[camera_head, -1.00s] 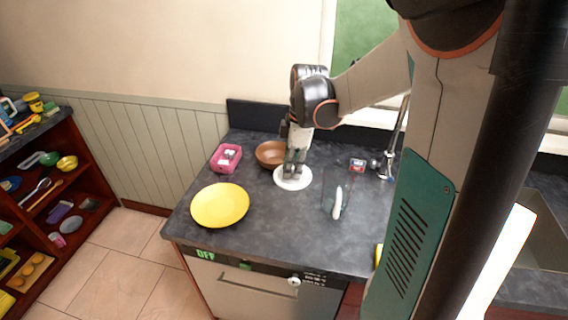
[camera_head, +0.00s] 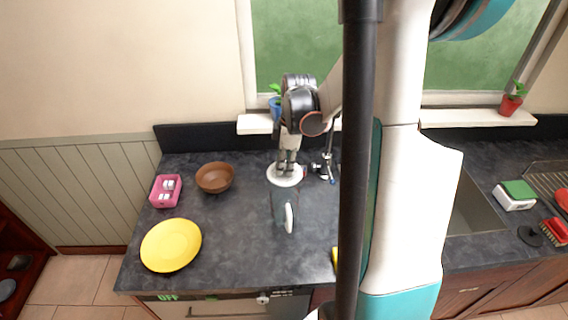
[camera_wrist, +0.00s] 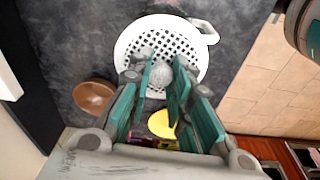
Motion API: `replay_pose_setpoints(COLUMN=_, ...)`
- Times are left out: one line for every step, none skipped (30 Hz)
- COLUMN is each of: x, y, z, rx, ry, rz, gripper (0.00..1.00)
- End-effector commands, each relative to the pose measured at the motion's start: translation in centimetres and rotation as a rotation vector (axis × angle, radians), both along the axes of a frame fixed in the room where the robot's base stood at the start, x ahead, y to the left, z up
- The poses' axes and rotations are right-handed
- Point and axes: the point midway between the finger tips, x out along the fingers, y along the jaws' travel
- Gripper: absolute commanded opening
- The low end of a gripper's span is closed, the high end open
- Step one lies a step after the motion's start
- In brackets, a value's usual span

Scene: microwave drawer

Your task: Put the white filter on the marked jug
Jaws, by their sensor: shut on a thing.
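The white filter (camera_head: 285,179) is a round, perforated disc with a raised knob in its middle. My gripper (camera_head: 286,170) is shut on it from above. In the wrist view the filter (camera_wrist: 160,45) fills the upper middle, with its knob between my fingers (camera_wrist: 165,75). A clear jug (camera_head: 278,203) with a white handle stands on the counter, just on the near side of the filter in the head view. The filter's near edge and the jug's far rim nearly meet there; I cannot tell their heights. A white curved handle (camera_wrist: 209,37) shows beside the filter in the wrist view. No mark on the jug is readable.
A brown bowl (camera_head: 215,177), a pink basket (camera_head: 165,191) and a yellow plate (camera_head: 171,245) sit left on the dark counter (camera_head: 235,235). A faucet (camera_head: 328,160) stands close right of the filter. A sink (camera_head: 473,211) is farther right.

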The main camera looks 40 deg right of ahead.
Motion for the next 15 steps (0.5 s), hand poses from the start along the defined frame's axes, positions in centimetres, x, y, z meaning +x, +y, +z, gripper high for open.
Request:
replay_pose_setpoints(x=0.0, y=0.0, z=0.0, rx=0.000, ry=0.000, rz=0.000, gripper=0.00)
replay_pose_setpoints(x=0.0, y=0.0, z=-0.1, rx=0.001, ry=0.001, rz=0.000, gripper=0.00)
replay_pose_setpoints(x=0.0, y=0.0, z=-0.1, rx=0.001, ry=0.001, rz=-0.001, gripper=0.00)
replay_pose_setpoints(x=0.0, y=0.0, z=-0.1, rx=0.001, ry=0.001, rz=-0.001, gripper=0.00)
replay_pose_setpoints(x=0.0, y=0.0, z=-0.3, rx=0.001, ry=0.001, rz=-0.001, gripper=0.00)
replay_pose_setpoints(x=0.0, y=0.0, z=-0.5, rx=0.001, ry=0.001, rz=-0.001, gripper=0.00)
replay_pose_setpoints(x=0.0, y=0.0, z=-0.7, rx=0.001, ry=0.001, rz=-0.001, gripper=0.00)
replay_pose_setpoints(x=0.0, y=0.0, z=-0.9, rx=0.001, ry=0.001, rz=-0.001, gripper=0.00)
replay_pose_setpoints(x=0.0, y=0.0, z=-1.2, rx=0.001, ry=0.001, rz=-0.001, gripper=0.00)
replay_pose_setpoints(x=0.0, y=0.0, z=-1.5, rx=0.001, ry=0.001, rz=-0.001, gripper=0.00)
replay_pose_setpoints(x=0.0, y=0.0, z=-1.7, rx=0.001, ry=0.001, rz=-0.001, gripper=0.00)
replay_pose_setpoints(x=0.0, y=0.0, z=-2.1, rx=0.001, ry=0.001, rz=-0.001, gripper=0.00)
replay_pose_setpoints(x=0.0, y=0.0, z=-2.3, rx=0.001, ry=0.001, rz=-0.001, gripper=0.00)
replay_pose_setpoints(x=0.0, y=0.0, z=-2.6, rx=0.001, ry=0.001, rz=-0.001, gripper=0.00)
replay_pose_setpoints(x=0.0, y=0.0, z=-3.0, rx=0.001, ry=0.001, rz=-0.001, gripper=0.00)
